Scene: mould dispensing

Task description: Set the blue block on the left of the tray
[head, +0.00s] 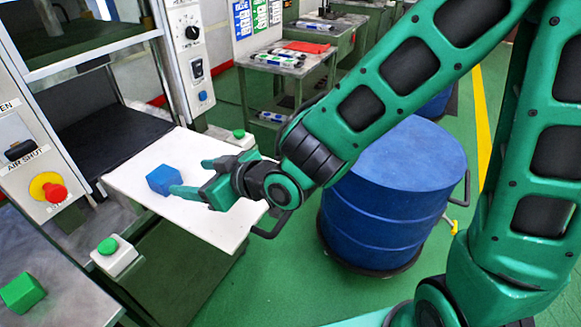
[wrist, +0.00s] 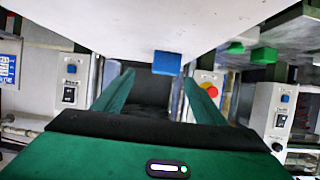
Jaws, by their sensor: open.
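The blue block (head: 163,180) sits on the white tray (head: 215,228), towards its left part in the head view. My gripper (head: 188,177) is open, just right of the block, with its fingers pointing at it. In the wrist view the blue block (wrist: 167,63) shows at the edge of the white tray (wrist: 130,25), between and beyond the two open fingers of my gripper (wrist: 158,82). Nothing is between the fingers. I cannot tell whether a finger touches the block.
A green block (head: 22,292) lies on a grey surface at lower left. Button boxes (head: 113,254) flank the tray. A machine panel with a red button (head: 54,193) stands at left. A blue drum (head: 385,205) stands right of the tray, under my arm.

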